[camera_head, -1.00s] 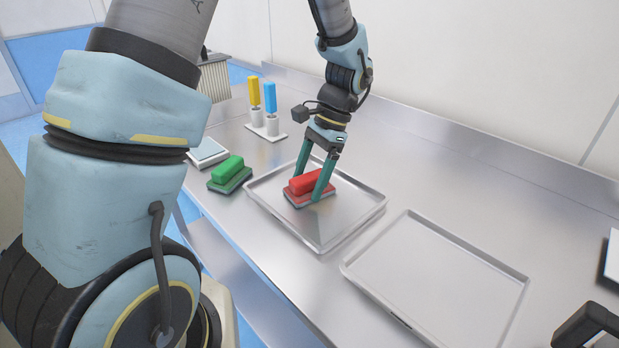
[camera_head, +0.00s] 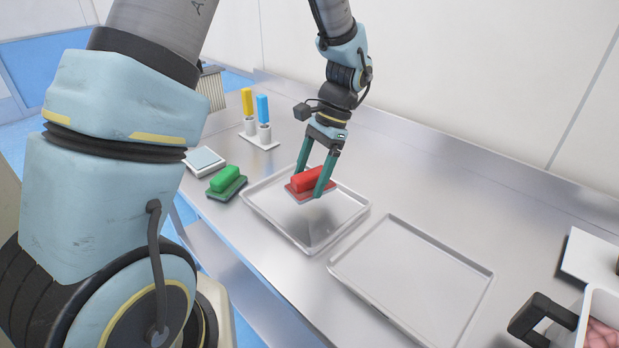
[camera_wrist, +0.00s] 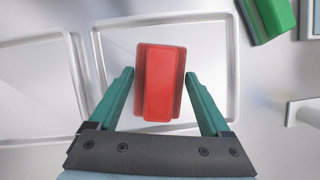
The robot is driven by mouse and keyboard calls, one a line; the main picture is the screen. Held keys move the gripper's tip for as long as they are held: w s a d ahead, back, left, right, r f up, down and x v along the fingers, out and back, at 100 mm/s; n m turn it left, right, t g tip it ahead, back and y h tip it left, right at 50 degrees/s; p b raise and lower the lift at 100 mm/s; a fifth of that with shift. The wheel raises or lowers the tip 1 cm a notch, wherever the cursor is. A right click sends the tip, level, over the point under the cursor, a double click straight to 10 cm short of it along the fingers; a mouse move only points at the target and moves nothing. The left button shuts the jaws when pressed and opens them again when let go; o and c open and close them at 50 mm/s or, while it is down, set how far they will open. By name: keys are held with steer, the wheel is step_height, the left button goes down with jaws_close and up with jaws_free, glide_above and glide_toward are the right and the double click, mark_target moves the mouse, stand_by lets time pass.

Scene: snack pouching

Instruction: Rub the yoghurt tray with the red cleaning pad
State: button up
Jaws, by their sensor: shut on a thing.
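My gripper (camera_head: 313,178) is shut on the red cleaning pad (camera_head: 312,181), a red block handle on a flat red base. In the wrist view the pad (camera_wrist: 160,82) sits between the green fingers. It is over the back part of a shallow metal tray (camera_head: 272,226) and looks raised a little, though the gap is hard to judge. A second, similar tray (camera_head: 405,280) lies to the right; neither tray shows yoghurt or a label. Both trays look empty.
A green pad (camera_head: 226,183) and a small white-topped square item (camera_head: 203,161) lie left of the first tray. A stand with yellow and blue handled tools (camera_head: 258,134) is behind them. A bin with pink contents (camera_head: 598,325) is at the right edge.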

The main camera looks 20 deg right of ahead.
steer(key=shift+r+p, duration=1.2)
steer(key=shift+r, duration=0.45)
steer(key=shift+w, duration=0.1)
